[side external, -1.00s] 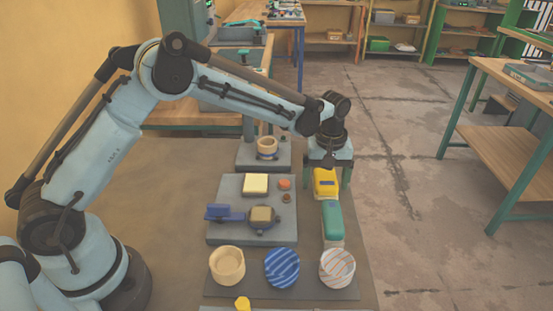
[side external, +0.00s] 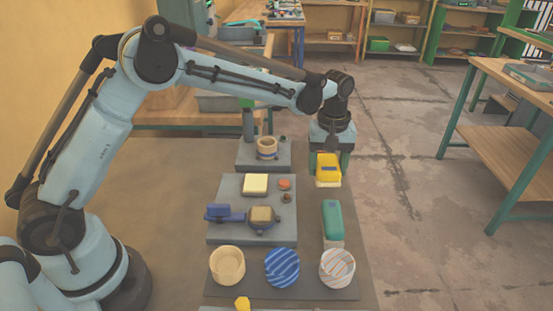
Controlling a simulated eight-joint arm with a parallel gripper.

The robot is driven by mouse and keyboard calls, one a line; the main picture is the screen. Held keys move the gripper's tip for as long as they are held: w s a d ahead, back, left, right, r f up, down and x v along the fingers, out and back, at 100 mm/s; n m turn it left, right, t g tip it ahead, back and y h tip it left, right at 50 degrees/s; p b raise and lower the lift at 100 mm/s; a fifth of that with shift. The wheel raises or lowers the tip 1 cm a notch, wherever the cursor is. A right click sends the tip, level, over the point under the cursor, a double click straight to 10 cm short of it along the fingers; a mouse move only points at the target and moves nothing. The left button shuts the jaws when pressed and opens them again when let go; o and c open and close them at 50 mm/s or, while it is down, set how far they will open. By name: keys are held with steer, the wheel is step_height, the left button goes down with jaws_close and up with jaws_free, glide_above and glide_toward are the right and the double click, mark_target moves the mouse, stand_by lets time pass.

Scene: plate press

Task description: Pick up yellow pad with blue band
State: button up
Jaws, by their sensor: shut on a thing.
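The yellow pad with a blue band (side external: 328,173) is at the right of the table, beyond a green block. My gripper (side external: 328,162) points down and is shut on this pad, its green fingers at the pad's far part. The pad appears raised above the table. Part of the pad is hidden behind the fingers.
The green block (side external: 333,219) lies just nearer than the pad. A grey plate (side external: 220,237) to the left carries a cream block (side external: 255,184) and a blue-handled part (side external: 225,213). Round pieces, including a blue striped one (side external: 282,267), stand in front.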

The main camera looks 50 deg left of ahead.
steer(key=s+d+r, duration=0.2)
steer(key=d, duration=0.1)
steer(key=s+d+r, duration=0.2)
steer(key=s+d, duration=0.1)
steer(key=s+d+r, duration=0.2)
steer(key=d, duration=0.1)
steer(key=shift+s+r, duration=0.25)
steer(key=shift+r, duration=0.1)
steer(key=o, duration=0.4)
steer(key=shift+a, duration=0.1)
steer(key=shift+c, duration=1)
